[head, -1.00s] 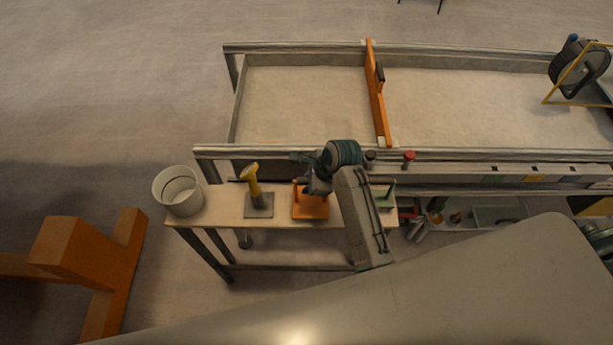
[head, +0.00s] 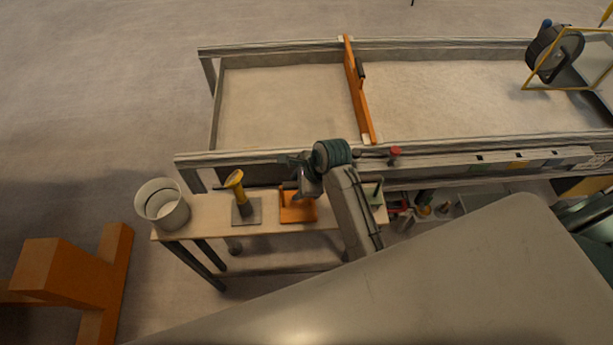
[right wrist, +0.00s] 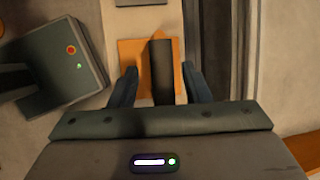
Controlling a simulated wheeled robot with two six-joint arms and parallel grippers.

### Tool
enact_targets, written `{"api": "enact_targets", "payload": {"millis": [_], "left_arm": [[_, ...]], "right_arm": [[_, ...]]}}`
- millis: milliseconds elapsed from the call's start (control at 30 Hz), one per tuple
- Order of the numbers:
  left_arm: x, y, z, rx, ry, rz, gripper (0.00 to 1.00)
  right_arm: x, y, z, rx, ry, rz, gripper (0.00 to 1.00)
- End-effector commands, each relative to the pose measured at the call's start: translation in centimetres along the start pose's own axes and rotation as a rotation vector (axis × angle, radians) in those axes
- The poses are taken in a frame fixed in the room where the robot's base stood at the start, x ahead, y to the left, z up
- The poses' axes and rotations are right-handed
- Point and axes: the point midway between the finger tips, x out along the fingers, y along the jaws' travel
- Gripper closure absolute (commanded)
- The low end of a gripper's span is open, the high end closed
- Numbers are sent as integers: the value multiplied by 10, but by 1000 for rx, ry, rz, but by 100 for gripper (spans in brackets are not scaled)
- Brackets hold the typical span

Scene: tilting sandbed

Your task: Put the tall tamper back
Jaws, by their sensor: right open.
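An orange piece (head: 298,213) with a flat base stands on the narrow wooden bench. My right gripper (head: 294,176) hangs above it. In the right wrist view a dark upright bar (right wrist: 161,72) stands over an orange plate (right wrist: 130,55). The open fingers of my right gripper (right wrist: 160,88) are on either side of the bar, with a gap on each side. A yellow-topped tool (head: 236,181) stands on a grey square base (head: 247,216) to the left. I cannot tell which of these is the tall tamper. My left gripper is not in view.
A white bucket (head: 162,208) stands at the bench's left end. A green piece (head: 375,191) is right of my right arm. Behind the bench is the sandbed (head: 280,105), with an orange divider board (head: 357,90). A grey box (right wrist: 60,75) with a red button is in the wrist view.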

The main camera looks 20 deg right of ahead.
Motion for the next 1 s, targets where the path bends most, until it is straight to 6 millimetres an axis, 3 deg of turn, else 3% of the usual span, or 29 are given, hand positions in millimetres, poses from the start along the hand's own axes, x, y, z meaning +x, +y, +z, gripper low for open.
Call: {"api": "enact_targets", "payload": {"millis": [133,400,600,1000], "left_arm": [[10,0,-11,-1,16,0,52],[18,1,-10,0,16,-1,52],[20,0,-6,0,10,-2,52],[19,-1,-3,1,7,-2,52]], "right_arm": [[-32,0,-1,-2,1,-6,57],[-81,-1,-1,-2,1,-4,57],[-94,0,0,-1,0,0,57],[-95,0,0,-1,0,1,57]]}}
